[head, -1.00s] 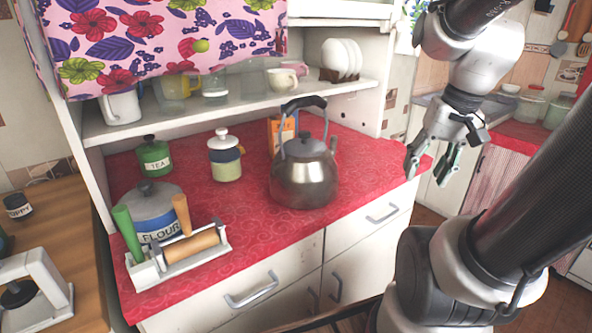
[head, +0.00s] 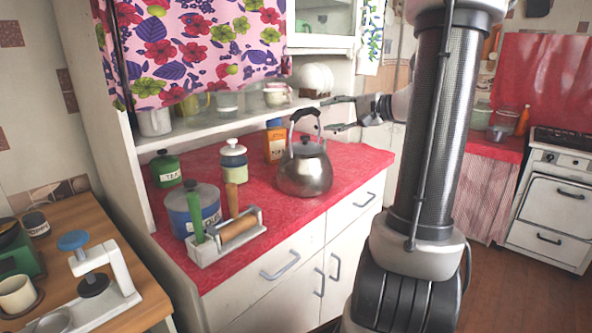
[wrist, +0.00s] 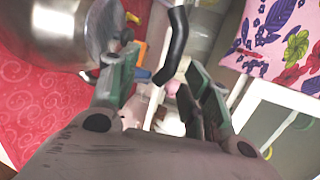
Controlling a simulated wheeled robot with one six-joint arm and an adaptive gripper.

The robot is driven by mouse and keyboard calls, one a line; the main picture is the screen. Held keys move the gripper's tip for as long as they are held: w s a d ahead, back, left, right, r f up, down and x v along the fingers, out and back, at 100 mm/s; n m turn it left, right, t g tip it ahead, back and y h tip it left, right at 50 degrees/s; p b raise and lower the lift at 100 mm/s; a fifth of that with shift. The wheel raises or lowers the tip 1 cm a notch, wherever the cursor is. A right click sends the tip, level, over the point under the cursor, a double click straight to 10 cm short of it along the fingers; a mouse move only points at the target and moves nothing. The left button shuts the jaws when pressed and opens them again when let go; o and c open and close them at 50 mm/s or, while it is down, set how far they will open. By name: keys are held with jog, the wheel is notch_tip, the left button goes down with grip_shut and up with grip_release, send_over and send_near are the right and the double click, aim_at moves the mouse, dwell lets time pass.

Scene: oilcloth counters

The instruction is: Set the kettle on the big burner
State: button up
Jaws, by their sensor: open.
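The steel kettle (head: 306,176) stands upright on the red countertop, with its black arched handle (head: 303,113) raised. My gripper (head: 329,114) is open and empty, just right of the handle with its fingers pointing left. In the wrist view the open fingers (wrist: 158,72) lie either side of the dark handle grip (wrist: 177,45); I cannot tell whether they touch it. The kettle's body (wrist: 62,25) is at the upper left there. A white stove (head: 553,190) stands at the far right, its dark top (head: 567,140) partly visible. I cannot make out the big burner.
An orange box (head: 274,142) stands behind the kettle, and a cream canister (head: 233,160) is to its left. A flour canister (head: 184,209) and a rolling-pin rack (head: 232,240) are further left. A shelf (head: 215,128) with crockery runs behind. The counter's right end is clear.

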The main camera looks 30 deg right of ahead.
aim_at(311, 111)
jog(key=shift+n+t, duration=0.4)
jog(key=x, duration=0.2)
jog(key=r+x, duration=0.1)
jog(key=x, duration=0.5)
jog(key=shift+w+a+r, duration=0.15)
jog(key=shift+a, duration=0.25)
grip_shut()
